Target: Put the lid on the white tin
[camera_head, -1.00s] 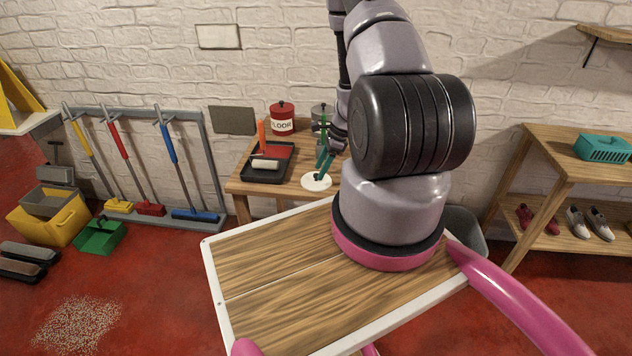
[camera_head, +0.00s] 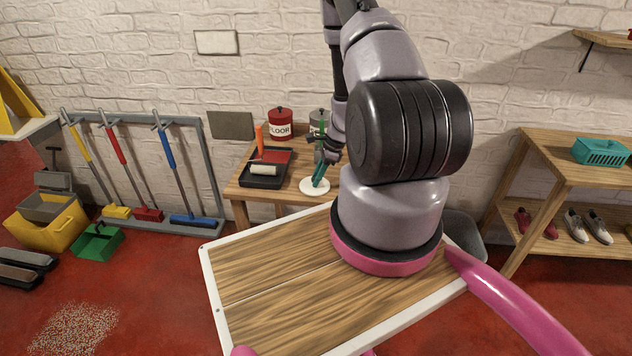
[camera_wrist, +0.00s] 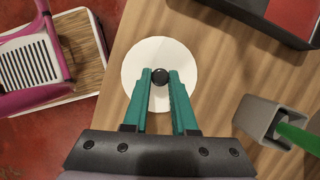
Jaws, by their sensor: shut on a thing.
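The lid is a flat white disc with a black knob, lying near the table's front edge in the head view (camera_head: 313,188). It also shows in the wrist view (camera_wrist: 150,55). My gripper (camera_wrist: 160,77) has its teal fingers on either side of the knob, shut on it. It also shows in the head view (camera_head: 320,178). The lid appears to rest on the table; I see no clear gap. A pale grey-white tin (camera_head: 319,117) stands at the back of the table, partly hidden by my arm and a green handle.
A grey holder (camera_wrist: 256,118) with a green handle (camera_wrist: 300,136) stands close behind the lid. A red tin (camera_head: 279,124) marked FLOOR is at the back. A black paint tray (camera_head: 248,181) with a roller (camera_head: 263,170) lies left on the wooden table (camera_head: 240,190).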

